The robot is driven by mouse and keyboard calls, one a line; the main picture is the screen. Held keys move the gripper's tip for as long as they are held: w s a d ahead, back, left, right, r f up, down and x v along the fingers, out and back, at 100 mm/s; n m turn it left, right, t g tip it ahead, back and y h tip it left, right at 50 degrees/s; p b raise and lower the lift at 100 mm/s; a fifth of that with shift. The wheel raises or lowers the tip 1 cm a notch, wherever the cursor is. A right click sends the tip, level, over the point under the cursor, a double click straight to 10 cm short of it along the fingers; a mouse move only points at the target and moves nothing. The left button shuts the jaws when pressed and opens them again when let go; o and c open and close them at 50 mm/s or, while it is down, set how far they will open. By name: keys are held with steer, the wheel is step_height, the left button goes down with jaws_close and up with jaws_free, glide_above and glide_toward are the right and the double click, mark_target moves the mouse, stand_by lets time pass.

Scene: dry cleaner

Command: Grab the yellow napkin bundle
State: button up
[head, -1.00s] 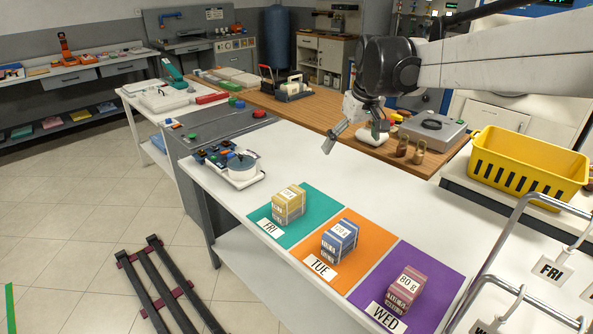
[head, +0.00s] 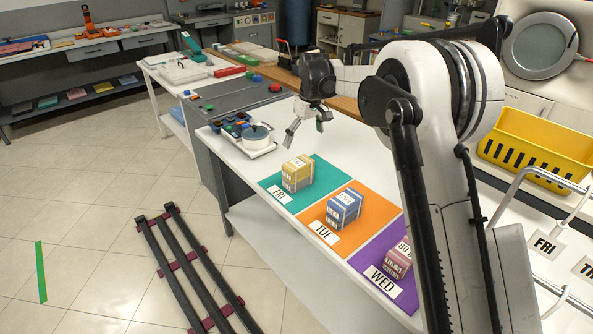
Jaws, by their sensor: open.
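The yellow napkin bundle (head: 298,173) sits on the green FRI mat (head: 318,190) on the white counter. It is a boxy stack with a pale band and a label on top. My gripper (head: 305,133) hangs above the counter just behind the bundle, pointing down. Its fingers are apart and empty, and it does not touch the bundle.
A blue bundle (head: 344,209) stands on the orange TUE mat (head: 373,210), and a pink bundle (head: 399,258) on the purple WED mat (head: 383,290), partly hidden by my arm. A control box with a round dial (head: 255,133) lies left of my gripper. A yellow basket (head: 535,150) stands at right.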

mark_target(298, 163)
steer(key=f, duration=0.4)
steer(key=w+f, duration=0.1)
steer(key=f, duration=0.2)
steer(key=shift+a+f, duration=0.1)
steer(key=shift+a, duration=0.3)
steer(key=shift+w+a+f+p, duration=0.1)
steer(key=shift+a+f, duration=0.1)
steer(key=shift+f, duration=0.65)
steer(key=shift+w+a+f+p, duration=0.1)
steer(key=shift+a+f, duration=0.05)
steer(key=shift+f, duration=0.75)
steer(key=shift+a+f+p, duration=0.1)
steer(key=shift+a+f, duration=0.1)
steer(key=shift+f, duration=0.65)
steer(key=c, duration=1.1)
